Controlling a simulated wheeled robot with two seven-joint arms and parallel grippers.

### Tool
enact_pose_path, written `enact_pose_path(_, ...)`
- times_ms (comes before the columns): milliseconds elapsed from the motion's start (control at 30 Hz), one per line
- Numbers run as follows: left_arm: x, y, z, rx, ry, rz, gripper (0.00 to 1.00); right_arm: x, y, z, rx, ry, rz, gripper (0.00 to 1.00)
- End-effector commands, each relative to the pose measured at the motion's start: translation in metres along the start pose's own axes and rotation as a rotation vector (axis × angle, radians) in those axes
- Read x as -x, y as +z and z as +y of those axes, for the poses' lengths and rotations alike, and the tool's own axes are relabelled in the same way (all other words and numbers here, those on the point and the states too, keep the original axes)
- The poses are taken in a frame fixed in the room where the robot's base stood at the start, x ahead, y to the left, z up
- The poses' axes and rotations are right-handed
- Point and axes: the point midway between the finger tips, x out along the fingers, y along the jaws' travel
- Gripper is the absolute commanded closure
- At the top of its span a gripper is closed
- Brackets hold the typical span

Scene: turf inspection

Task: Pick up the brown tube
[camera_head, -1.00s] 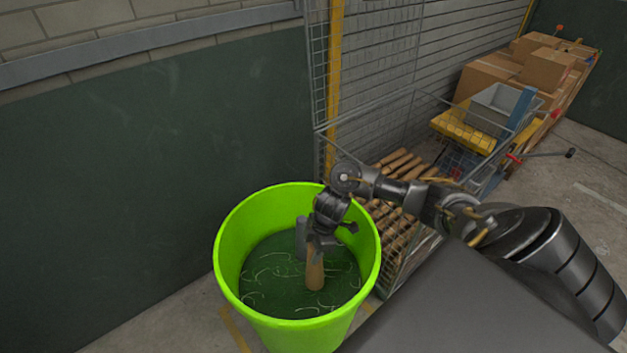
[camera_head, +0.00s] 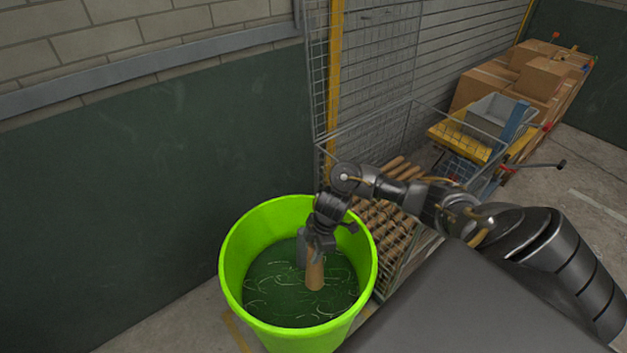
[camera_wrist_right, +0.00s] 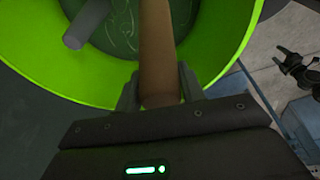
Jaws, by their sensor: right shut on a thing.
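The brown tube (camera_head: 315,272) is upright inside a bright green bucket (camera_head: 236,235). My right gripper (camera_head: 317,246) reaches down into the bucket and is shut on the tube's upper end. In the right wrist view the brown tube (camera_wrist_right: 158,60) runs up the picture from between the two fingers of the right gripper (camera_wrist_right: 158,92). Whether the tube's lower end touches the bucket's bottom, I cannot tell. My left gripper is not in view.
A wire cage (camera_head: 408,262) holding several brown tubes (camera_head: 385,215) stands close to the bucket's right. Cardboard boxes (camera_head: 545,78), a grey bin (camera_head: 490,118) and a yellow object (camera_head: 455,140) lie farther back. A dark green wall panel (camera_head: 130,190) stands at left.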

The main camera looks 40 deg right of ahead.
Motion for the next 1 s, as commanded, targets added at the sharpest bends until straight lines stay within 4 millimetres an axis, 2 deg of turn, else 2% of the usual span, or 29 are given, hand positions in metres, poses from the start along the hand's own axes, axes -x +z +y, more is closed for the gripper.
enact_pose_path(33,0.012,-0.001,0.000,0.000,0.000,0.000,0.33,0.012,-0.003,0.000,0.000,0.000,0.000,0.94)
enact_pose_path(500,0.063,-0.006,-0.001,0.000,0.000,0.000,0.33,0.061,-0.017,0.000,0.000,0.000,0.000,0.94)
enact_pose_path(700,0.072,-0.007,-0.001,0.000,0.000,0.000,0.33,0.071,-0.020,0.000,0.000,0.000,0.000,0.94)
enact_pose_path(1000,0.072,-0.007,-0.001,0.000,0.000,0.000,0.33,0.075,-0.021,0.000,0.000,0.001,0.000,0.94)
